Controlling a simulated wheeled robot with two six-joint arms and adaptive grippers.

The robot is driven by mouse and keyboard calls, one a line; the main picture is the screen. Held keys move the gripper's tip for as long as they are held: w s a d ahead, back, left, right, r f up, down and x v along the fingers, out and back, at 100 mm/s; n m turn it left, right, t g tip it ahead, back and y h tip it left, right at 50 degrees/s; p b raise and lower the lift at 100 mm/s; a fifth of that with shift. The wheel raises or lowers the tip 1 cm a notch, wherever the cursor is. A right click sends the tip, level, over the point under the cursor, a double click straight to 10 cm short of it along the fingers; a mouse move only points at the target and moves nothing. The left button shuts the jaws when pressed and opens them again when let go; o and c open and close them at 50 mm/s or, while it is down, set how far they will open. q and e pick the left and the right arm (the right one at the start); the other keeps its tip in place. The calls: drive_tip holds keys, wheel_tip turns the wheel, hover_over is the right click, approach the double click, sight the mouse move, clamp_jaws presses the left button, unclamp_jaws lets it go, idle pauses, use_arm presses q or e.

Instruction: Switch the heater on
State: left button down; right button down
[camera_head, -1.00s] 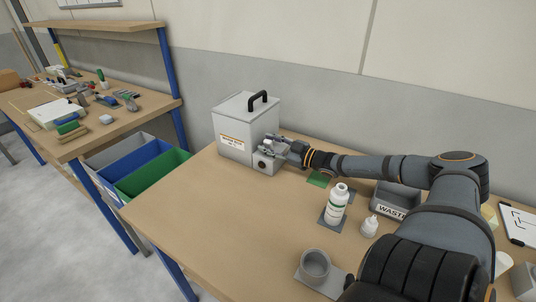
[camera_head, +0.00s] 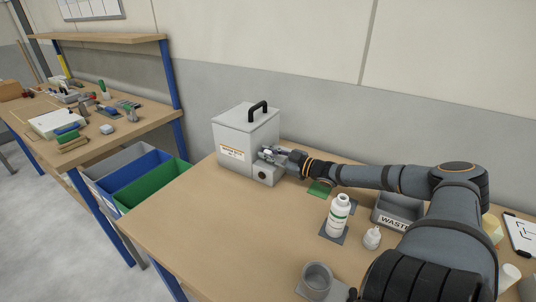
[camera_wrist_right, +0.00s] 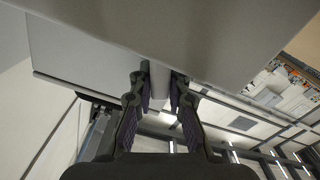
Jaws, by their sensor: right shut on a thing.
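The heater (camera_head: 232,137) is a light grey box with a black handle on top and an orange-and-white label on its front. It stands at the far left corner of the near bench, against the wall. A small grey unit (camera_head: 264,174) with a dark round spot sits at its right side. My right gripper (camera_head: 270,153) is at this side, just above the small unit. In the right wrist view, my gripper (camera_wrist_right: 158,85) is shut on a slim grey lever (camera_wrist_right: 158,88) between its fingertips. The lever's full shape and its setting are hidden. My left gripper is out of view.
A white bottle (camera_head: 338,215), a small dropper bottle (camera_head: 372,238), a grey waste bin (camera_head: 398,212) and a grey cup (camera_head: 317,280) stand on the bench near my right arm. The bench (camera_head: 215,235) is clear at front left. Coloured bins (camera_head: 150,185) sit beyond its left edge.

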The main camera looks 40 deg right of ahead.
drive_tip(key=m, duration=0.1)
drive_tip(key=d+m, duration=0.1)
drive_tip(key=shift+w+r+m, duration=0.1)
drive_tip(key=shift+m, duration=0.3)
drive_tip(key=shift+w+d+m, duration=0.1)
drive_tip(key=shift+d+m, duration=0.15)
drive_tip(key=shift+m, duration=0.65)
drive_tip(key=shift+w+d+f+m+b, duration=0.1)
drive_tip(key=shift+d+m+b, duration=0.2)
drive_tip(key=shift+m, duration=0.55)
drive_tip(key=shift+w+d+f+m+b, duration=0.1)
drive_tip(key=shift+d+m+b, duration=0.2)
drive_tip(key=shift+m, duration=0.5)
drive_tip(key=shift+d+m+b, duration=0.15)
drive_tip(key=shift+m+b, duration=0.25)
drive_tip(key=shift+m, duration=0.45)
drive_tip(key=c, duration=1.3)
unclamp_jaws()
drive_tip(key=shift+d, duration=0.1)
